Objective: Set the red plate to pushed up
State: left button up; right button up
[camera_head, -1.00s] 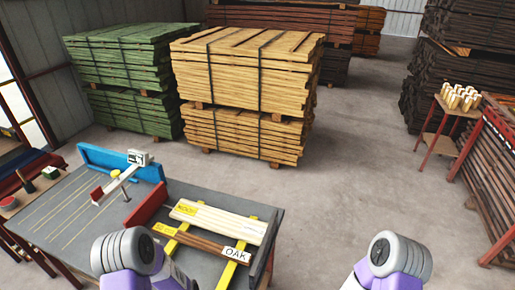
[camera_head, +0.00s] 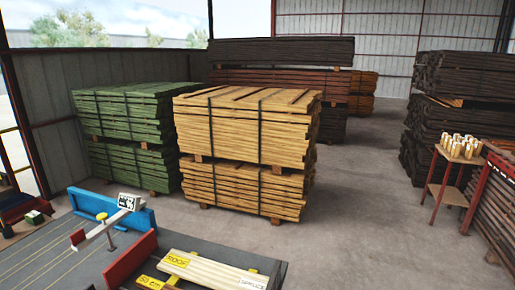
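A red upright plate (camera_head: 130,262) stands on the grey work table (camera_head: 58,252) at the lower left of the head view. A smaller red piece (camera_head: 78,238) is at the near end of a white bar (camera_head: 106,226) that carries a black-and-white tag (camera_head: 129,202). I cannot tell for sure which of the two red pieces is the red plate. A blue upright plate (camera_head: 110,209) stands behind the bar. Neither of my grippers is in view.
Pale boards (camera_head: 215,272) with yellow labels lie on the table's right part. Stacks of green (camera_head: 125,135) and yellow (camera_head: 245,130) timber stand behind. A red stand (camera_head: 447,193) with wooden pieces is at right. The concrete floor between is clear.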

aim_at(121, 269)
jog(key=k, duration=0.5)
jog(key=u, duration=2.5)
jog(key=i, duration=1.85)
jog(key=z, duration=3.05)
jog(key=i, duration=0.2)
jog(key=u, duration=0.05)
